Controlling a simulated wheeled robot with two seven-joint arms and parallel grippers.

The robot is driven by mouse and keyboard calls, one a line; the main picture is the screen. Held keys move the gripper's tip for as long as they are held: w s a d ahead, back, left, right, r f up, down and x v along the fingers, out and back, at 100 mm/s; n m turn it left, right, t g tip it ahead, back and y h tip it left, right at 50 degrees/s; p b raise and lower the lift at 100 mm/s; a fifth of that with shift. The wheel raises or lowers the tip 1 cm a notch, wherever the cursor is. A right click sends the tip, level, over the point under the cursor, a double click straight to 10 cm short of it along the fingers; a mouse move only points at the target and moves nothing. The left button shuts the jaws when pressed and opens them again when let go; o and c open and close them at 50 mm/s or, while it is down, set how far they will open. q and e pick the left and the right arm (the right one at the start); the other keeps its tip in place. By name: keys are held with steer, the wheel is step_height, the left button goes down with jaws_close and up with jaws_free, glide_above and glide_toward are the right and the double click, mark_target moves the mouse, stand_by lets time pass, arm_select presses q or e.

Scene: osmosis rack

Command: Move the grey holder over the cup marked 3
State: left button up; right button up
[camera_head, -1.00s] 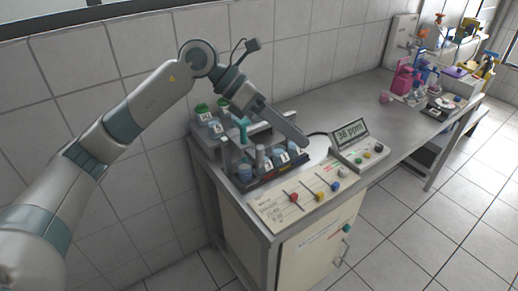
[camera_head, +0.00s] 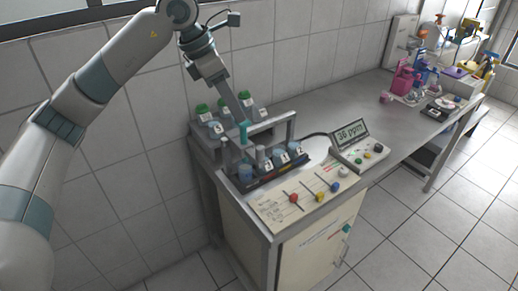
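A rack (camera_head: 291,128) with a grey bar frame stands on the near left end of the bench. A teal-topped upright piece (camera_head: 243,133) hangs at its bar, and a grey cylinder (camera_head: 260,154) sits below; I cannot tell which of these is the grey holder. Blue cups (camera_head: 280,157) with white number tags stand in a row in the rack; the tags are too small to read surely. My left gripper (camera_head: 244,116) points down, just above the teal piece. Its fingers look close together, and whether they grip anything is unclear. My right gripper is not in view.
Several green-lidded jars (camera_head: 203,110) stand behind the rack, by the tiled wall. A panel with coloured knobs (camera_head: 294,198) lies in front, and a ppm display (camera_head: 350,135) stands to the right. The middle of the bench (camera_head: 345,100) is clear; bottles (camera_head: 403,80) stand at its far end.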

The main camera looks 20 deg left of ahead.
mark_target(258, 148)
arm_select(q)
steer(key=p+x, duration=0.5)
steer(key=x, duration=1)
steer(key=shift+w+d+f, duration=0.1)
steer(key=shift+d+f, duration=0.05)
steer(key=shift+w+d+f+p, duration=0.1)
steer(key=shift+f+p, duration=0.1)
steer(key=shift+f, duration=0.15)
steer(key=shift+w+d+f+p, duration=0.1)
steer(key=shift+f+p, duration=0.1)
steer(key=shift+f, duration=0.15)
jaws_close()
